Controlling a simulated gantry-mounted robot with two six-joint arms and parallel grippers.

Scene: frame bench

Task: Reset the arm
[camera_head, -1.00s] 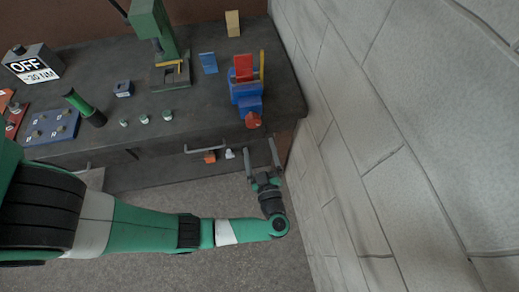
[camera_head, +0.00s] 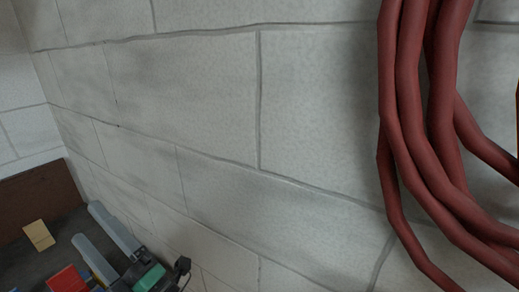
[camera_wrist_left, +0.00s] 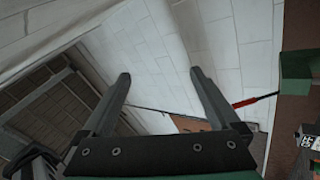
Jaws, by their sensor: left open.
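My left gripper (camera_head: 88,224) shows at the lower left of the head view, up over the bench's far corner and close to the wall. Its two grey fingers are apart with nothing between them. In the left wrist view the same open fingers (camera_wrist_left: 160,75) point at the pale block wall (camera_wrist_left: 150,50). Most of my left arm is out of the head view. My right gripper is in neither view.
The block wall (camera_head: 185,110) fills most of the head view, with thick red hoses (camera_head: 410,110) at right. A tan block (camera_head: 38,235) and a red piece (camera_head: 68,280) show on the bench at lower left. A green part (camera_wrist_left: 300,65) stands at right in the wrist view.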

